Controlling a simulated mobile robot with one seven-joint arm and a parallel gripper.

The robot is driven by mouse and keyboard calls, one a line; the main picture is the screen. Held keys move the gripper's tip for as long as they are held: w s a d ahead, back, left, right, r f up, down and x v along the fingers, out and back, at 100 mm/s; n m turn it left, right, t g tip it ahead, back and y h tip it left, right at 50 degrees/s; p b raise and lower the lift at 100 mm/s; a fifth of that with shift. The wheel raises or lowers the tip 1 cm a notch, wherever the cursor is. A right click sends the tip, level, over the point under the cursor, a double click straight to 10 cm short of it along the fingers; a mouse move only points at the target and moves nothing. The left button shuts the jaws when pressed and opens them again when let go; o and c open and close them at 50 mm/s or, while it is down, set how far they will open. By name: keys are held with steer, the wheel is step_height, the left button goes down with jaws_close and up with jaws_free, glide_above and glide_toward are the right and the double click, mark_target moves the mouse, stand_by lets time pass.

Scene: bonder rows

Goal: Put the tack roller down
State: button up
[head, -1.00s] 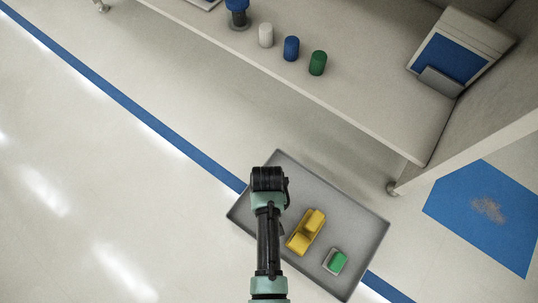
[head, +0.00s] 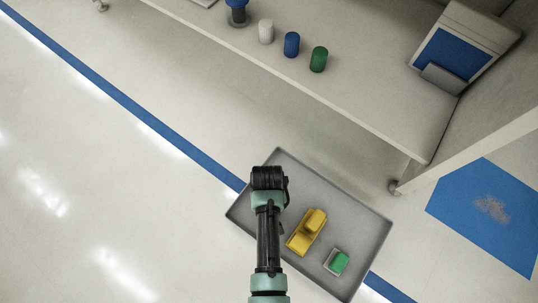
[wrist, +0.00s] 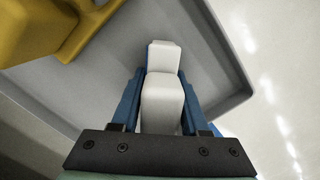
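In the wrist view my gripper (wrist: 160,80) has its two blue fingers closed on the sides of a white, blocky thing, which I take to be the tack roller (wrist: 162,103). A sliver of blue shows along its far left edge. Behind it lies the grey tray (wrist: 100,92). I cannot tell whether the roller touches the tray floor. In the head view my arm reaches over the left part of the tray (head: 350,225) and hides both the gripper and the roller.
The tray, on the floor, also holds a yellow block-like thing (head: 306,232) and a green piece in a small grey holder (head: 337,262). Behind is a bench (head: 370,105) with white (head: 266,32), blue (head: 291,44) and green (head: 318,59) cylinders.

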steer(key=o, duration=0.3)
steer(key=shift+s+f, duration=0.1)
steer(key=shift+f, duration=0.65)
steer(key=r+p, duration=0.3)
steer(key=r, duration=0.1)
steer(key=w+r+p, duration=0.1)
steer(key=r+p, duration=0.2)
steer(key=r, duration=0.2)
steer(key=r+p, duration=0.2)
steer(key=r, duration=0.2)
steer(key=shift+w+a+r+p, duration=0.15)
steer(key=shift+r+p, duration=0.1)
steer(key=shift+p, duration=0.15)
steer(key=shift+w, duration=0.1)
